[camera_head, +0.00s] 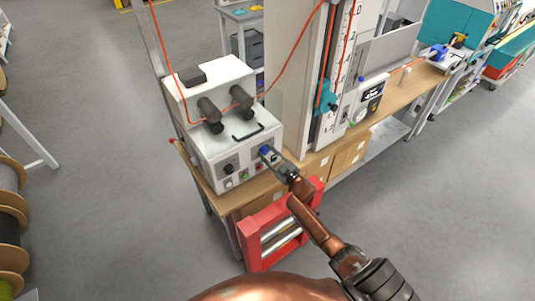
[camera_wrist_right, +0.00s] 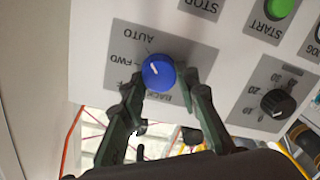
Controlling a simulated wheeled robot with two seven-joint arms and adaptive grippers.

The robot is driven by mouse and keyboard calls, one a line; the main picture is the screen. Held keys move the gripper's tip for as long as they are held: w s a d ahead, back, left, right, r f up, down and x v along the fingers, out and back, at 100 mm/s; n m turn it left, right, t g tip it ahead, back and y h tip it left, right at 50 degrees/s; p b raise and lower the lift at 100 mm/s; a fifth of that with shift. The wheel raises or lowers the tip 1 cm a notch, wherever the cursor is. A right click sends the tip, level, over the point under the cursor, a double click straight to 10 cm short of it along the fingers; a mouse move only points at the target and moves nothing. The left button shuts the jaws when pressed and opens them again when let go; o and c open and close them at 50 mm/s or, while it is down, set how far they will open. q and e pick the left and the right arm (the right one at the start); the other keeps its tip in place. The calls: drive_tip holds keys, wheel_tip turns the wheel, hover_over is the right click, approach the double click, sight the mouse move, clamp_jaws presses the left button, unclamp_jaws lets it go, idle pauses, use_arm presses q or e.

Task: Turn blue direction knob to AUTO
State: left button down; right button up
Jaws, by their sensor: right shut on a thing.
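The blue direction knob (camera_head: 264,151) sits on the sloped front panel of the white machine (camera_head: 205,150) in the head view. In the wrist view the knob (camera_wrist_right: 158,74) lies on a grey plate, upside down, with AUTO, FWD and BACK labels around it. Its white mark points to the upper left of that picture, on the AUTO and FWD side; the exact setting is hard to tell. My right gripper (camera_head: 271,157) reaches the knob from the lower right. Its two fingers (camera_wrist_right: 163,88) are closed on the knob's sides. My left gripper is out of view.
A black knob (camera_wrist_right: 278,103) and a green START button (camera_wrist_right: 280,8) are beside the blue knob. Black rollers (camera_head: 225,107) carry an orange cable above the panel. A red frame (camera_head: 250,240) stands below the wooden bench (camera_head: 235,197). Cable reels (camera_head: 10,220) stand at the left.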

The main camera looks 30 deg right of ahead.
drive_tip(key=shift+f, duration=0.1)
drive_tip(key=o, duration=1.2)
drive_tip(key=shift+c, duration=0.2)
drive_tip(key=shift+s, duration=0.1)
drive_tip(key=s+d, duration=0.1)
drive_tip(key=s, duration=1)
drive_tip(key=shift+s+d+r, duration=0.15)
drive_tip(key=shift+s+r, duration=0.05)
drive_tip(key=shift+s, duration=0.2)
